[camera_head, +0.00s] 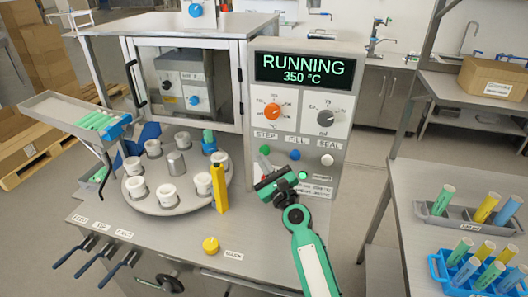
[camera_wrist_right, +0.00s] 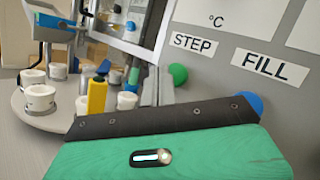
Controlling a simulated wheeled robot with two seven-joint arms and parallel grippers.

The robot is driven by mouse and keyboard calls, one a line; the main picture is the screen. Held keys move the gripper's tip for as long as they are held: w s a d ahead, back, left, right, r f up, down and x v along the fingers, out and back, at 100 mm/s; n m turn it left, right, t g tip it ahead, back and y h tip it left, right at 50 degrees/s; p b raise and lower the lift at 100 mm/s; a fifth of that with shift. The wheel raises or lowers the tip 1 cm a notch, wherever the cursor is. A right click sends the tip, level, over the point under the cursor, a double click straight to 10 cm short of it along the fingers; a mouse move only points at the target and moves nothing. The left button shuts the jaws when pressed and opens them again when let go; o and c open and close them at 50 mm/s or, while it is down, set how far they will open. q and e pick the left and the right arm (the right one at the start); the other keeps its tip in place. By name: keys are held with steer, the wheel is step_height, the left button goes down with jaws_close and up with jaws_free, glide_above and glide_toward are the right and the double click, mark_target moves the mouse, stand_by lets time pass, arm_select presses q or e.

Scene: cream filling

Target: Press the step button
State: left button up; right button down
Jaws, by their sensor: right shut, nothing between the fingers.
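The green step button (camera_head: 265,150) is on the front of the machine panel, under the STEP label (camera_head: 265,134). My right gripper (camera_head: 265,168) is shut and empty, close below the step button in the head view. I cannot tell whether its tips touch the button. In the right wrist view the green gripper body fills the bottom, and the blue fill button (camera_wrist_right: 253,103) is partly hidden behind it. My left gripper is not in view.
The display (camera_head: 303,69) reads RUNNING 350 °C. A white button (camera_head: 327,160) is under SEAL. A round turntable (camera_head: 150,205) with several white cups is left of my right gripper, with a yellow tube (camera_head: 219,188) near its edge. A side table (camera_head: 405,200) with tube racks stands at right.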

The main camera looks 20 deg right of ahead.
steer(key=s+a, duration=0.2)
steer(key=s+p, duration=0.1)
steer(key=s, duration=0.1)
steer(key=shift+s+a, duration=0.1)
steer(key=shift+a, duration=0.3)
stand_by(0.5)
